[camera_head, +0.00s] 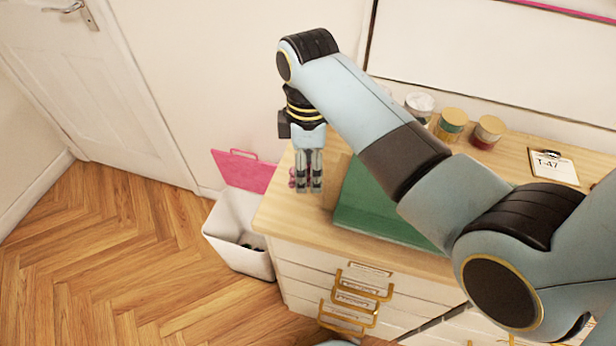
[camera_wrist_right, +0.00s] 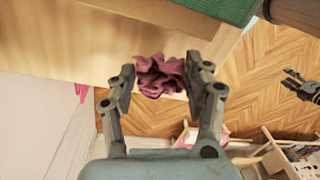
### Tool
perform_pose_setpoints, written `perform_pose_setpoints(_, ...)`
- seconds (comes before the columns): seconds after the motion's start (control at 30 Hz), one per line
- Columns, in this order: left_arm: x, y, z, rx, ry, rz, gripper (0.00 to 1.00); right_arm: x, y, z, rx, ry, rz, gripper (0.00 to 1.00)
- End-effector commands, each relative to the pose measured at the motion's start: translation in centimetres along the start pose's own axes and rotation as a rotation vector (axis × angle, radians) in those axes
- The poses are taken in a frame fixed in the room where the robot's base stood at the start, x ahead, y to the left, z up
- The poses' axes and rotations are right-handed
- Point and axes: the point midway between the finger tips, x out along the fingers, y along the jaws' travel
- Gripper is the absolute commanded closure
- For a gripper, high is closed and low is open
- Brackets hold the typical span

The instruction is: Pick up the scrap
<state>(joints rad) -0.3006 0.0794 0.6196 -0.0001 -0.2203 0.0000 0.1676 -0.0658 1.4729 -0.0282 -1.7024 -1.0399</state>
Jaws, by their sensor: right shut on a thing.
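The scrap (camera_wrist_right: 160,76) is a crumpled dark pink-purple piece of cloth. In the right wrist view it sits between the two fingertips of my right gripper (camera_wrist_right: 161,84), which is shut on it. In the head view the right gripper (camera_head: 309,188) points down over the left end of the wooden worktop, with a bit of the scrap (camera_head: 292,178) showing at its left side. Whether the scrap still touches the worktop is unclear. A dark gripper-like part (camera_wrist_right: 303,86) at the right edge of the wrist view may be my left gripper; its jaws are too small to read.
The worktop (camera_head: 285,215) carries a green mat (camera_head: 365,205), several lidded jars (camera_head: 452,122) and a clipboard marked T-47 (camera_head: 553,166). A white bin (camera_head: 232,225) with a pink lid (camera_head: 245,172) and dark contents stands open on the floor, left of the drawers. The floor farther left is clear.

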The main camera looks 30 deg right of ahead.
Motion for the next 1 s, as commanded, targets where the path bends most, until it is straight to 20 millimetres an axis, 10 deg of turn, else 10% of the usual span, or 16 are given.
perform_pose_setpoints(0.53,-0.2,0.0,-0.2,0.0,0.003,0.0,0.51,-5.4,-8.9,5.8,0.001,0.0,-0.001,0.57)
perform_pose_setpoints(1.0,-0.2,0.0,-0.1,0.0,0.002,0.0,0.51,-6.2,-10.1,6.7,0.0,0.0,-0.001,0.57)
